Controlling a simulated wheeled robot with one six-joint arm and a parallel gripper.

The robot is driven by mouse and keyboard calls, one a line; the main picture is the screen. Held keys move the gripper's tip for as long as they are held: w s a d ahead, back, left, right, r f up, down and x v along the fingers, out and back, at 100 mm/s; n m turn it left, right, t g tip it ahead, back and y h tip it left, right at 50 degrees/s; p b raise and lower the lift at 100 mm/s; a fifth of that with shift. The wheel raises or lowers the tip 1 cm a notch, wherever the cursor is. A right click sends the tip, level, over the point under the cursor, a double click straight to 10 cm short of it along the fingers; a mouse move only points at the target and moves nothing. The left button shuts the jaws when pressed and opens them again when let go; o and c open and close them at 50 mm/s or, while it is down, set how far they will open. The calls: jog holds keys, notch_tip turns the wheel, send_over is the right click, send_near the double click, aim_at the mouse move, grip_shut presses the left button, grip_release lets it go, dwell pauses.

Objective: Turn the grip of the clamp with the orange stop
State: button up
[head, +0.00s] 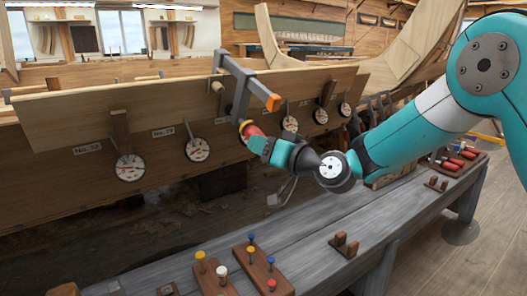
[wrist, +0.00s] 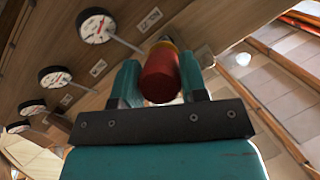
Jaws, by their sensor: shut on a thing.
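The clamp (head: 241,92) is a grey bar frame hooked over the top edge of the hull plank, with an orange stop (head: 273,102) at the end of its upper arm. Its red grip (head: 254,131) with a yellow collar sits low on the clamp and points out toward my arm. My gripper (head: 254,141) is shut on the red grip. In the wrist view the red grip (wrist: 160,76) stands between the two teal fingers, with its near end facing the camera. The fingers hide parts of its sides.
Several round dial gauges (head: 130,167) hang along the hull planking (head: 75,110), near my gripper. The grey bench (head: 320,262) below carries a wooden block (head: 264,268) with coloured pegs and other small blocks. Open floor lies at the right.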

dwell(0.4)
jog(key=o, duration=0.9)
jog(key=b+v, duration=0.4)
jog(key=v, duration=1.3)
jog(key=shift+d+f, duration=0.1)
jog(key=shift+d, duration=0.15)
